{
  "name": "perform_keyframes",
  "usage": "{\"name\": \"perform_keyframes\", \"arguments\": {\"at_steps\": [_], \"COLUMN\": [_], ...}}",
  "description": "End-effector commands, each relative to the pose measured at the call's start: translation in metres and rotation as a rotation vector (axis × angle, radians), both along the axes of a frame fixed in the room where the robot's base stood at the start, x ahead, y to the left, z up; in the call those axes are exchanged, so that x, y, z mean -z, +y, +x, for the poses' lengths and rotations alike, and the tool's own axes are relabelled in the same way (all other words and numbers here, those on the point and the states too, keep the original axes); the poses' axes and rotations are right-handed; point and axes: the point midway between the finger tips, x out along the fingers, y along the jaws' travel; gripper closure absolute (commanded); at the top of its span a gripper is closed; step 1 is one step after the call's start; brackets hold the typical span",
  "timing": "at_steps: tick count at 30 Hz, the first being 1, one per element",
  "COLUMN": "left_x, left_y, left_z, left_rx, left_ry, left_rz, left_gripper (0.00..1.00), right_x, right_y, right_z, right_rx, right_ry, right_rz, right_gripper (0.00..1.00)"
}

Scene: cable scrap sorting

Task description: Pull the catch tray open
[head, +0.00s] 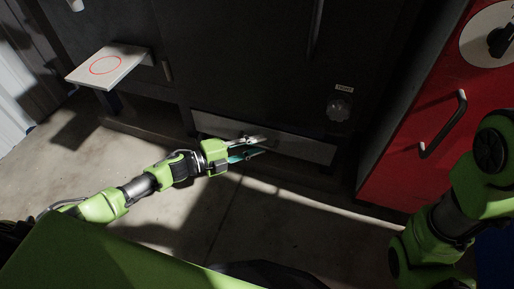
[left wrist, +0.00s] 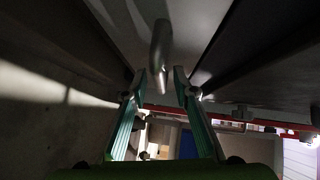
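The catch tray (head: 298,146) has a wide pale front panel, low on the dark machine, and it looks closed. My left gripper (head: 264,145) reaches in from the left in front of this panel, its two fingers apart. In the left wrist view the left gripper (left wrist: 160,75) is open, with a rounded metal handle (left wrist: 161,45) between and just beyond the fingertips. I cannot tell whether the fingers touch it. In the head view the gripper largely covers the handle. My right arm shows at the right, but its gripper is out of view.
A dark knob (head: 339,110) sits above the tray's right end. A pale shelf with a red circle (head: 108,67) juts out at the left. The concrete floor (head: 270,215) before the tray is clear.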

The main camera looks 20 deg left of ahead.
Motion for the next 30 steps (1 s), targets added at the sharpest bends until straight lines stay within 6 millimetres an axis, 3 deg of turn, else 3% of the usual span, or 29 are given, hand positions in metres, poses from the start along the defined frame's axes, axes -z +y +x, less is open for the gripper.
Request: {"name": "perform_keyframes", "arguments": {"at_steps": [9,12,13,23,26,30], "left_x": [0.0,0.0,0.0,-0.001,-0.002,-0.003], "left_y": [-0.003,-0.002,-0.002,-0.002,-0.002,-0.001], "left_z": [0.002,0.002,0.002,-0.004,-0.014,-0.039], "left_rx": [0.0,0.0,0.0,0.0,0.0,0.0], "left_ry": [0.001,0.001,0.001,0.002,0.004,0.008], "left_rz": [0.0,-0.001,-0.001,-0.001,-0.001,0.0], "left_gripper": [0.74,0.97,1.0,1.0,1.0,1.0], "right_x": [0.0,0.0,0.0,-0.004,-0.011,-0.01], "right_y": [0.0,0.0,0.0,0.0,0.0,-0.001], "right_z": [-0.001,-0.001,-0.001,-0.002,-0.002,0.02], "right_rx": [0.0,0.0,0.0,0.0,0.0,-0.002], "right_ry": [-0.003,-0.003,-0.003,-0.003,-0.005,0.054], "right_rz": [0.0,0.0,0.0,0.0,-0.001,0.003], "right_gripper": [0.33,0.33,0.33,0.33,0.33,0.33]}}
